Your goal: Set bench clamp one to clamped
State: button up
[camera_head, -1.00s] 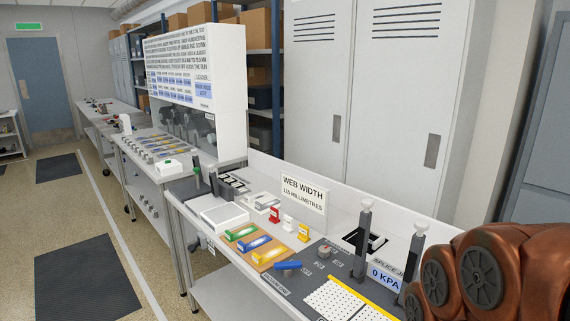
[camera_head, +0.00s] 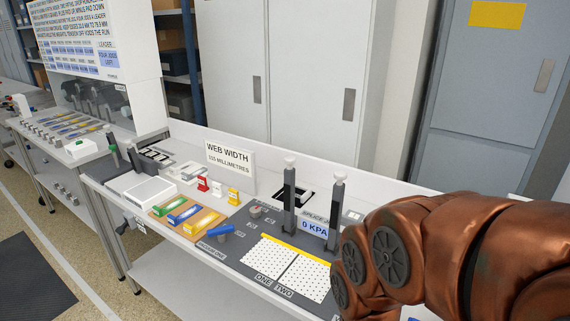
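Two upright dark lever posts with pale knobs stand at the back of the splice area on the bench: a left lever (camera_head: 290,197) and a right lever (camera_head: 336,210). I cannot tell which one is bench clamp one. In front of them lie two white perforated plates, the left one (camera_head: 268,257) above the label "ONE" and the right one (camera_head: 303,277) above the label "TWO". A yellow strip runs along their back edge. My copper-coloured arm fills the right side; my gripper is outside the frame.
A blue handle (camera_head: 220,230) sits left of the plates, beside a tray of green, blue and yellow items (camera_head: 187,214). A "WEB WIDTH" sign (camera_head: 229,158) and a "0 KPA" display (camera_head: 314,228) stand behind. Grey lockers (camera_head: 498,90) line the wall.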

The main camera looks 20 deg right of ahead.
aim_at(290, 172)
jog(key=z, duration=0.05)
jog(key=k, duration=0.55)
jog(key=u, duration=0.75)
jog(key=i, duration=0.9)
jog(key=z, duration=0.35)
